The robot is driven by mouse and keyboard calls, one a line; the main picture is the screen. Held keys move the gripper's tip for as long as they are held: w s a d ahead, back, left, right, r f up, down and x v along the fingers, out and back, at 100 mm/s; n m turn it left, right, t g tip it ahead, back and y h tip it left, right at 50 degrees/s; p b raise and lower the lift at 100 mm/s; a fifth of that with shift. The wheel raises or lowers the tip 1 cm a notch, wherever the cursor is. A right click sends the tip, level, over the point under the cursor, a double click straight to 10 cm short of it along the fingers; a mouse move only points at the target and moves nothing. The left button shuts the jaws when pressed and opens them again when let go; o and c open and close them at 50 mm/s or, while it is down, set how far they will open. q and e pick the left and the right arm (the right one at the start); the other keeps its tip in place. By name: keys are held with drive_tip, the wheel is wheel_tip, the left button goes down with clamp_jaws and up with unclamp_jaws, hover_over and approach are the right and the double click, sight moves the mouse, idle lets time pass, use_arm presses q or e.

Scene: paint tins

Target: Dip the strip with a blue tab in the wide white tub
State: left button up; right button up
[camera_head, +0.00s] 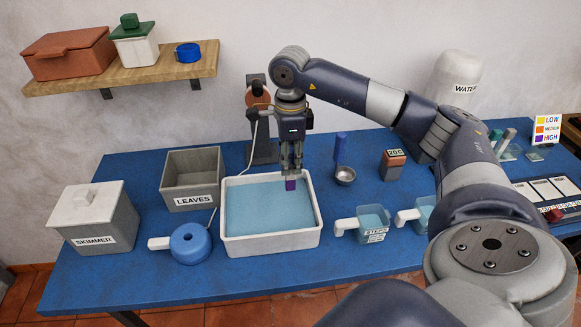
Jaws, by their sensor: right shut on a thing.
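The wide white tub (229,231) stands on the blue table, full of light blue liquid. My right gripper (291,174) points down over the tub's back right part and is shut on a narrow strip (290,185). Only the strip's purple lower end shows below the fingers; its tab is hidden by them. The purple end appears against the liquid, and I cannot tell whether it touches the surface. My left gripper is out of view.
A grey LEAVES box (192,177), a SKIMMER box (119,228) and a blue round tool (190,242) lie left of the tub. A STRIPS scoop (373,223), small metal cup (345,176) and 20 C device (392,165) are right. A colour chart (547,130) stands far right.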

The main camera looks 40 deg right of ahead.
idle(0.4)
drive_tip(key=shift+r+p, duration=1.4)
drive_tip(key=shift+r, duration=0.7)
drive_tip(key=shift+f, duration=0.1)
